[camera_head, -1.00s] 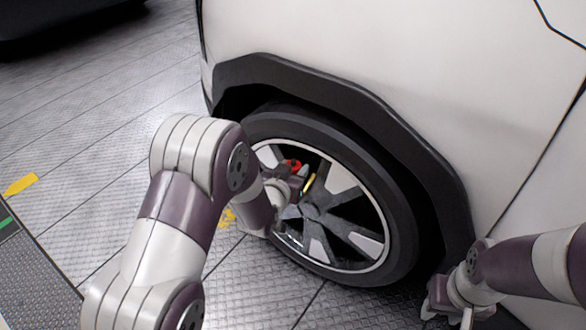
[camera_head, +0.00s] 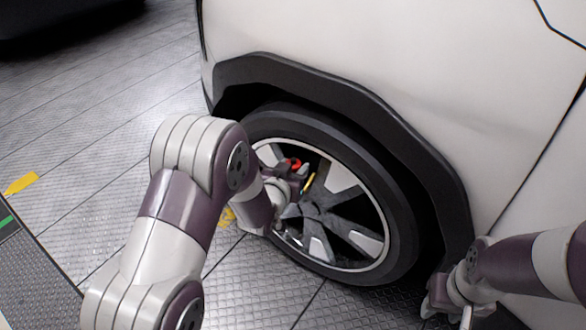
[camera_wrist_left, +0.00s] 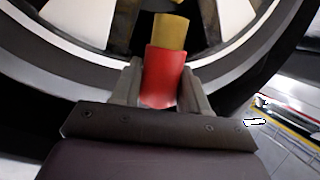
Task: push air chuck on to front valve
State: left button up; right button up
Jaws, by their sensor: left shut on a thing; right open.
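The front wheel (camera_head: 345,205) of the white car has silver spokes and a black tyre. My left gripper (camera_head: 298,176) is at the upper left of its rim, shut on the air chuck (camera_head: 293,163). In the left wrist view the air chuck (camera_wrist_left: 163,76) is a red body with a yellow-brown tip, held between the fingers of my left gripper (camera_wrist_left: 160,85). The tip points at the wheel rim. The valve is not visible, and I cannot tell whether the tip touches it. My right gripper (camera_head: 447,305) is open and empty at the lower right, near the tyre.
The white car body (camera_head: 400,70) and black wheel arch (camera_head: 345,88) rise close above the wheel. The patterned metal floor (camera_head: 110,130) is open at the left, with a yellow mark (camera_head: 21,184) on it. A dark vehicle or object (camera_head: 60,20) stands at the far upper left.

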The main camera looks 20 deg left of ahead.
pick_arm(q)
jog(key=shift+f, duration=0.15)
dwell(0.5)
jog(key=shift+f+b, duration=0.35)
jog(key=shift+f+b, duration=0.9)
jog(key=shift+f, duration=0.2)
jog(key=o, duration=1.2)
jog(key=p+v, duration=0.5)
jog(key=v, duration=0.7)
jog(key=shift+s+r, duration=0.15)
jog(key=shift+s, duration=0.15)
